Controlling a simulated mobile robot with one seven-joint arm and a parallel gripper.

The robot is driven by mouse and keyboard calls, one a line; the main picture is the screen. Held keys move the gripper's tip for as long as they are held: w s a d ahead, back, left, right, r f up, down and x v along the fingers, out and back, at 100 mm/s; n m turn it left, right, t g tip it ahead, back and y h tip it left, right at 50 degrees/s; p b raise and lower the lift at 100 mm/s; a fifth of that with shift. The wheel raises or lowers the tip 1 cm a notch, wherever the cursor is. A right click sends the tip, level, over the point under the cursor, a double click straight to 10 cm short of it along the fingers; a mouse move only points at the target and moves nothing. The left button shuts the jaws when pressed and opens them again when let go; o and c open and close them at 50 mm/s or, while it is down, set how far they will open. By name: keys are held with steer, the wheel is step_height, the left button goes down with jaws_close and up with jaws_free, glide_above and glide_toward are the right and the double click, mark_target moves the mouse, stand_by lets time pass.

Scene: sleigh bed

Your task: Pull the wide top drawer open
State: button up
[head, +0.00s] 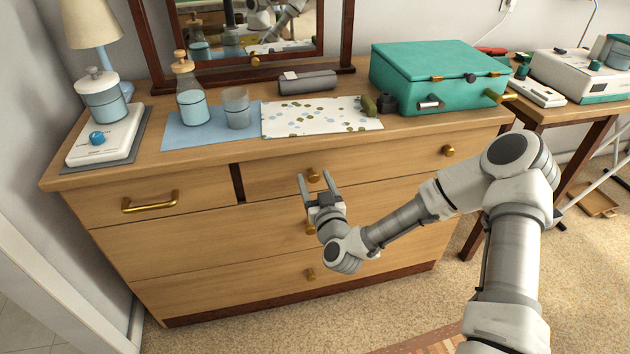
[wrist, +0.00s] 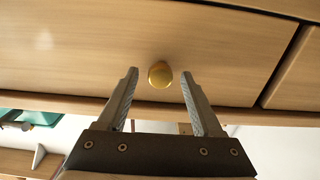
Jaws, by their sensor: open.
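The wide top drawer (head: 385,166) is at the upper right of the wooden dresser and looks shut. It has two round brass knobs, a left one (head: 313,174) and a right one (head: 448,151). My gripper (head: 314,179) is open and empty, pointing at the left knob. In the wrist view the left knob (wrist: 160,75) appears centred between my two fingertips (wrist: 160,72), with clear space on each side. No contact shows; I cannot tell how far ahead of the tips it is. The drawer front (wrist: 90,55) fills the upper part of that view.
A narrow drawer (head: 110,204) with a brass bar handle is to the left. Lower drawers (head: 200,240) with knobs lie below. The dresser top holds a teal case (head: 435,80), bottle (head: 192,105), glass (head: 236,110) and mirror (head: 250,35). Carpet (head: 300,325) in front is mostly clear.

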jaws_close()
stand_by(1.4)
